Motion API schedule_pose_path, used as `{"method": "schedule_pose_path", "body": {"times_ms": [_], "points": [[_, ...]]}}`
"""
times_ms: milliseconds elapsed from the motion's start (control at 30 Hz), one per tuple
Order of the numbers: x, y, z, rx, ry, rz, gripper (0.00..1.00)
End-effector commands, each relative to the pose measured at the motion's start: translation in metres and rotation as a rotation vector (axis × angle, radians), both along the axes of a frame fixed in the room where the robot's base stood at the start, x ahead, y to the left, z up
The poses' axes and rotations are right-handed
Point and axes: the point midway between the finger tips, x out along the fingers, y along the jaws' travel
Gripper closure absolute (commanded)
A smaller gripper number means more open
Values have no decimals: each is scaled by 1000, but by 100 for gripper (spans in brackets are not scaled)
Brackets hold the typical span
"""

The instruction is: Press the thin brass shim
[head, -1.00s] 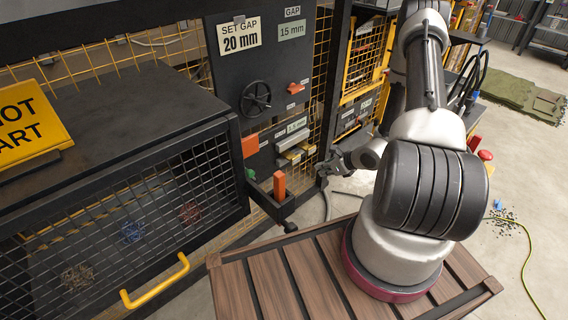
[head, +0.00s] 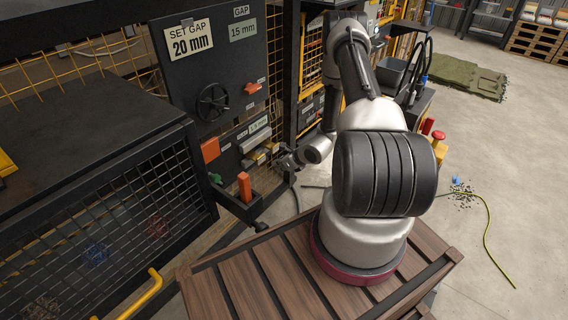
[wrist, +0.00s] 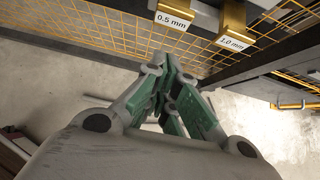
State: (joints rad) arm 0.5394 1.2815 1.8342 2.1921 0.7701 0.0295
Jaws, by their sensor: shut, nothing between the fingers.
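Two brass shims show at the top of the wrist view. The thin brass shim (wrist: 182,7) carries a 0.5 mm label, and the other shim (wrist: 233,17) to its right carries a 1.0 mm label. In the head view the brass shims (head: 262,155) are small, on the lower part of the dark panel (head: 235,62). My gripper (wrist: 168,62) is shut and empty, its green-padded fingers drawn together below the 0.5 mm shim in the wrist picture. A gap shows between them. In the head view my gripper (head: 287,161) is just right of the shims.
The panel carries a black handwheel (head: 213,102), a red lever (head: 253,88), and signs reading SET GAP 20 mm (head: 189,42) and GAP 15 mm (head: 243,29). An orange block (head: 244,186) stands in a black tray below. Yellow mesh lies behind the shims.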

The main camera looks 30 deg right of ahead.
Motion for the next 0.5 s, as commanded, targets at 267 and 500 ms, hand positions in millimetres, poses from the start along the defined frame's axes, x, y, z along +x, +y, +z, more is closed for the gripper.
{"method": "schedule_pose_path", "body": {"times_ms": [267, 500], "points": [[40, 17, -22, -1, -2, 1, 100], [57, 23, -22, 0, -1, 1, 100]]}}
